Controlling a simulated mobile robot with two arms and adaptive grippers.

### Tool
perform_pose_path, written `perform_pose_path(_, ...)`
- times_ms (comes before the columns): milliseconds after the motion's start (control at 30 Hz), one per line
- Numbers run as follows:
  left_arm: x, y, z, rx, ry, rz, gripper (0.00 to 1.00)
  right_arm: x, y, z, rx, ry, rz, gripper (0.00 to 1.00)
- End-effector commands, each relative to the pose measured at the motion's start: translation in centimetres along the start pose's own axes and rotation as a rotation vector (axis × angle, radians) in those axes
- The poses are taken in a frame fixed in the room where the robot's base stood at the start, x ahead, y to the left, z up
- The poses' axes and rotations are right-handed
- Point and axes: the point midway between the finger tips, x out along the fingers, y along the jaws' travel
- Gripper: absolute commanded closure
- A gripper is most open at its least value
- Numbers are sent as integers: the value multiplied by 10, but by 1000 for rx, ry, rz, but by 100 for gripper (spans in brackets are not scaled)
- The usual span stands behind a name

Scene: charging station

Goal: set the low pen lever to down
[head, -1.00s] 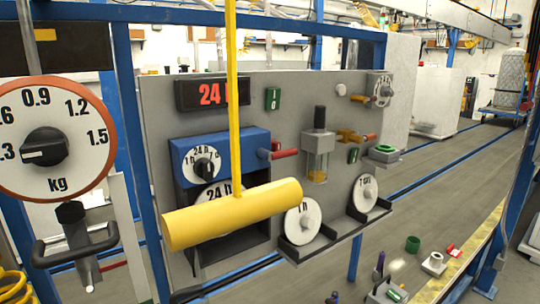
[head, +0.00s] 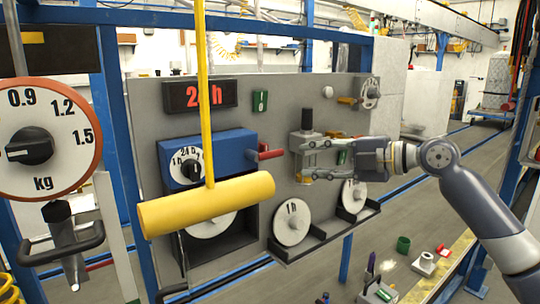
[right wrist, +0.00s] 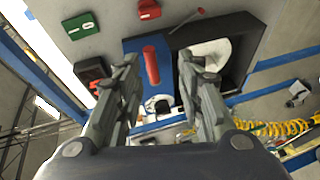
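My right gripper (head: 300,160) comes in from the right in the head view, its fingers apart and pointing left, in front of the pen holder with the black knob (head: 307,118). It covers most of that holder and the lower orange lever beside it. An upper orange lever (head: 347,100) shows above the gripper. A red lever (head: 268,155) sticks out from the blue box, left of my fingertips. In the right wrist view my gripper (right wrist: 158,63) is open, with the red lever (right wrist: 151,65) seen between the fingers; contact cannot be told. My left gripper is not in view.
The grey panel (head: 150,110) carries a red display (head: 199,95), a green switch (head: 260,101) and round dials (head: 291,222). A yellow cylinder (head: 210,205) hangs on a yellow rod in front of it. A scale dial (head: 60,140) stands at the left.

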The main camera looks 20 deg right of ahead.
Motion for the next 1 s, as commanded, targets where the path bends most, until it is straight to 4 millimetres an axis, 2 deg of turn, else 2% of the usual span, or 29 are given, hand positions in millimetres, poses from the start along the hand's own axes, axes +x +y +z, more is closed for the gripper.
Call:
perform_pose_path(67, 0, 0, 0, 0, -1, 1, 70, -7, 11, -10, -44, 17, 7, 65)
perform_pose_path(167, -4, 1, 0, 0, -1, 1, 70, -6, 16, -14, -61, 27, 10, 65)
perform_pose_path(267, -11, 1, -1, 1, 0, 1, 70, 6, 18, -15, -58, 29, 10, 65)
perform_pose_path(500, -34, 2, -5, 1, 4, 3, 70, 52, 20, -16, -56, 28, 11, 65)
perform_pose_path(700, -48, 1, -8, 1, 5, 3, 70, 83, 19, -16, -56, 26, 12, 65)
perform_pose_path(833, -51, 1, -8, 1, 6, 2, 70, 94, 18, -16, -57, 25, 11, 65)
perform_pose_path(1000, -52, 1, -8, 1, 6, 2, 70, 98, 16, -15, -58, 23, 12, 65)
